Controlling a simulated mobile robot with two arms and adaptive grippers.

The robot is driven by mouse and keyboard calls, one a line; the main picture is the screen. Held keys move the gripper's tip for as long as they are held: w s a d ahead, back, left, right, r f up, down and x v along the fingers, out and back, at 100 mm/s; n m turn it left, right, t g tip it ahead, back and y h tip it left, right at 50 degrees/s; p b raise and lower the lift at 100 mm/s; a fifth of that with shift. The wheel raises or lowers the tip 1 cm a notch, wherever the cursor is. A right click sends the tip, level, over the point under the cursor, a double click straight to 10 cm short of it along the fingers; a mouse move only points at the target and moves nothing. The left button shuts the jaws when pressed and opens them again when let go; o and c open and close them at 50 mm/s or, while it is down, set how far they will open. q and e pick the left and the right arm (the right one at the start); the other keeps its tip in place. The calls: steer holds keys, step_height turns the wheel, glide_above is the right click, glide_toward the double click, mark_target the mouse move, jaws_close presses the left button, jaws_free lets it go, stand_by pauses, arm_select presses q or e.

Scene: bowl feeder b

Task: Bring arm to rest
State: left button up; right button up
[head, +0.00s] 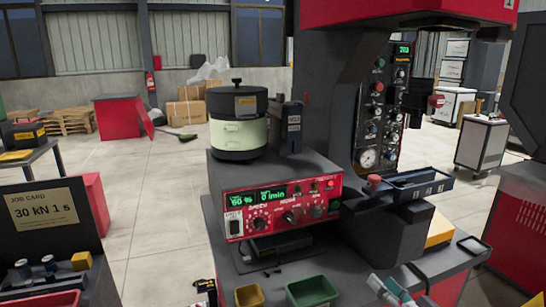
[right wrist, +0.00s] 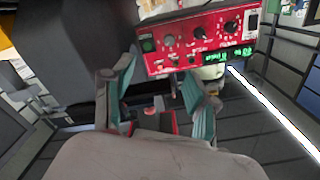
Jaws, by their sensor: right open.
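My right gripper (head: 392,291) is at the bottom edge of the head view, in front of the press base. Its two teal-padded fingers stand apart with nothing visible between them. In the right wrist view my right gripper (right wrist: 160,77) is also open and empty, with the red control panel (right wrist: 200,42) beyond its fingertips. My left gripper is not in view. The bowl feeder (head: 240,132), pale green and black, sits on a grey box with a red front panel (head: 285,208) showing lit green displays and knobs.
A dark press (head: 330,100) with a red top stands right of the feeder. Yellow (head: 249,296) and green (head: 312,291) bins sit at the bench front. A job card (head: 43,210) reading "30 kN 1 s" stands left. Open floor (head: 155,215) lies between.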

steer(key=s+d+f+g+h, duration=0.1)
steer(key=d+f+g+h, duration=0.1)
steer(key=f, duration=0.8)
steer(key=s+d+f+g+h, duration=0.1)
steer(key=d+f, duration=0.1)
steer(key=f, duration=0.8)
steer(key=s+d+f+g+h, duration=0.15)
steer(key=s+f, duration=0.25)
steer(key=f, duration=0.4)
steer(key=s+a+f+g+h, duration=0.1)
steer(key=s+f+g, duration=0.1)
steer(key=s+f, duration=0.5)
steer(key=s+a+f+n+g, duration=0.2)
steer(key=s+f+g, duration=0.3)
steer(key=s+f, duration=1.25)
steer(key=s+a+f+n+g, duration=0.1)
steer(key=s+a+f+g, duration=0.1)
steer(key=s, duration=0.7)
steer(key=s+a+f+n+g, duration=0.1)
steer(key=s+f, duration=0.4)
steer(key=s, duration=0.5)
steer(key=shift+s+a+g, duration=0.15)
steer(key=shift+a+g, duration=0.5)
steer(key=shift+a, duration=0.25)
steer(key=shift+h, duration=0.25)
